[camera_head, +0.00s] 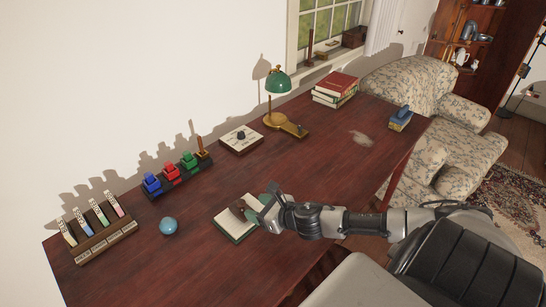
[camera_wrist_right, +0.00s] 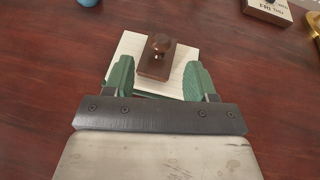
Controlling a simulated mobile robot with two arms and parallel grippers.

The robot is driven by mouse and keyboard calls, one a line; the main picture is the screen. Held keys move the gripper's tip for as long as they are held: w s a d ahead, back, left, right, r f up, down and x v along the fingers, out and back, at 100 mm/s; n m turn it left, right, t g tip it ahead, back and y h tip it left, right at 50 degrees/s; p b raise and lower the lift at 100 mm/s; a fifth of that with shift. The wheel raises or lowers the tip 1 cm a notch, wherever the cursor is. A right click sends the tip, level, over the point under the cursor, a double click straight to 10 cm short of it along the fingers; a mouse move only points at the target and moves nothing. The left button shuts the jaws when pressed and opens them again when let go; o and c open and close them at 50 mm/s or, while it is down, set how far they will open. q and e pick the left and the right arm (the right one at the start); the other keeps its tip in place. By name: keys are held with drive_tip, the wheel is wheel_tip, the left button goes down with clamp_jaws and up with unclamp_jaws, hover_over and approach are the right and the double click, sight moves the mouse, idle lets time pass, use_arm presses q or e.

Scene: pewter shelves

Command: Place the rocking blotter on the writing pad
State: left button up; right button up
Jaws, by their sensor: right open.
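The rocking blotter (camera_head: 238,207), dark brown with a round knob, appears to rest on the pale sheet of the writing pad (camera_head: 227,221), which has a green edge. The wrist view shows the blotter (camera_wrist_right: 155,66) upright near the middle of the pad (camera_wrist_right: 130,47). My right gripper (camera_head: 262,207) is low over the near side of the pad. Its green fingers (camera_wrist_right: 160,78) are spread apart, one on each side of the blotter's near end, with visible gaps. The near part of the pad is hidden by the gripper. My left gripper is not in view.
A blue ball (camera_head: 168,226) lies left of the pad. Desk right of the pad is mostly clear.

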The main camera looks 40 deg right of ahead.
drive_tip(key=shift+v, duration=2.95)
